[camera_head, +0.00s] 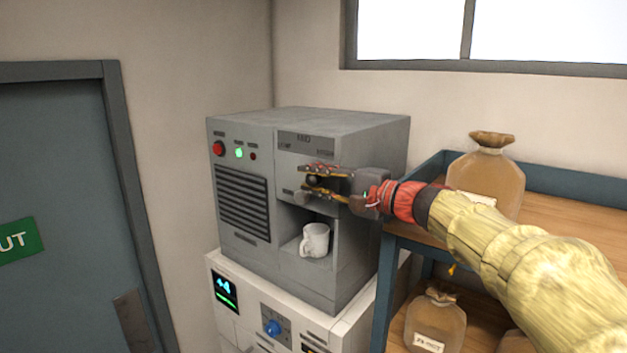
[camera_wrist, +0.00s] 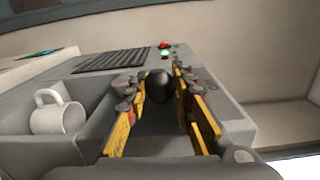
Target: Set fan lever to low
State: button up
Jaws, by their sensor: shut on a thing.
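The grey machine (camera_head: 370,150) stands on a white unit. Its lever has a round dark knob (camera_head: 313,181) on the front panel, below a dark label strip. My gripper (camera_head: 312,180) reaches in from the right and its two fingers are around the knob. In the wrist view the black knob (camera_wrist: 159,86) sits between the fingertips of my gripper (camera_wrist: 158,84). The fingers are shut on it, one on each side. The lever's shaft and the small markings around it are mostly hidden or too small to read.
A white mug (camera_head: 315,240) stands in the recess below the knob. The panel has a red button (camera_head: 218,148) and a green light (camera_head: 239,153). The white unit (camera_head: 245,325) has a blue dial (camera_head: 273,328). A shelf (camera_head: 560,190) with brown bags (camera_head: 487,170) stands at the right.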

jog(key=shift+f, duration=0.1)
grip_shut()
jog(key=shift+w+a+r+b, duration=0.15)
jog(key=shift+a+r+b, duration=0.05)
jog(key=shift+b, duration=0.5)
jog(key=shift+w+a+r+b, duration=0.15)
jog(key=shift+a+r+b, duration=0.1)
jog(key=shift+b, duration=0.15)
jog(key=w+a, duration=0.1)
jog(key=w+a+r+g+h, duration=0.1)
jog(key=shift+w+a+r, duration=0.1)
jog(key=shift+a+r, duration=0.1)
jog(key=shift+a, duration=0.15)
jog(key=shift+a+r, duration=0.1)
jog(key=shift+r, duration=0.05)
dwell(1.1)
